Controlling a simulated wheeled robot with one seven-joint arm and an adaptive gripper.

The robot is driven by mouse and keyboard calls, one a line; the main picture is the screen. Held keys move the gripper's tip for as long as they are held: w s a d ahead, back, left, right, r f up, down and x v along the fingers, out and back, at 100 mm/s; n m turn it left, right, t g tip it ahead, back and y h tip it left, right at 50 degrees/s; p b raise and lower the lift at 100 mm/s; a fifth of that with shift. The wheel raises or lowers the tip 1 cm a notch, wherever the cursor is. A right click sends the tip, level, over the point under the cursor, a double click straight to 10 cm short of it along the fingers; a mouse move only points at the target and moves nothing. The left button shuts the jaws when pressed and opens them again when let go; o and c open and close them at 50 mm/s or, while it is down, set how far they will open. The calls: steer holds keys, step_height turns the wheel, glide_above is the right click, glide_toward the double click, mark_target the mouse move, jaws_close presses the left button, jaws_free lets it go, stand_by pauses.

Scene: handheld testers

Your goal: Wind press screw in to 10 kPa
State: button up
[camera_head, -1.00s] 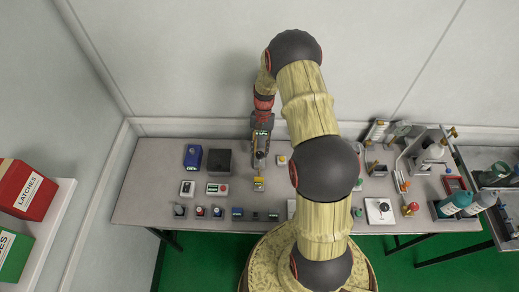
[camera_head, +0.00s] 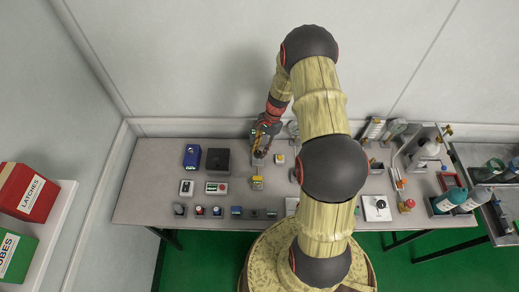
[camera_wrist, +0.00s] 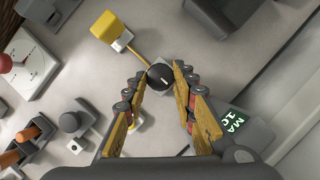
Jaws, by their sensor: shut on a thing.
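In the wrist view a round dark knob (camera_wrist: 160,77) with a white pointer mark, which I take as the press screw, sits between the fingertips of my gripper (camera_wrist: 163,72). The fingers are shut on its sides. A dark unit with a lit green display (camera_wrist: 234,126) stands right of the fingers. Its text is tilted and seems to show a 10, but I cannot read it surely.
The yellow block (camera_wrist: 104,27) joins a yellow strip running toward the knob. On the bench (camera_head: 150,207) stand a blue box (camera_head: 192,155), a dark box (camera_head: 218,161) and a row of small devices.

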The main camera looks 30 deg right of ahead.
steer(key=shift+w+r, duration=0.1)
stand_by(0.3)
steer(key=o, duration=1.2)
steer(key=s+v, duration=0.1)
steer(key=v, duration=1)
steer(key=shift+w+d+r, duration=0.2)
steer(key=shift+w+r, duration=0.2)
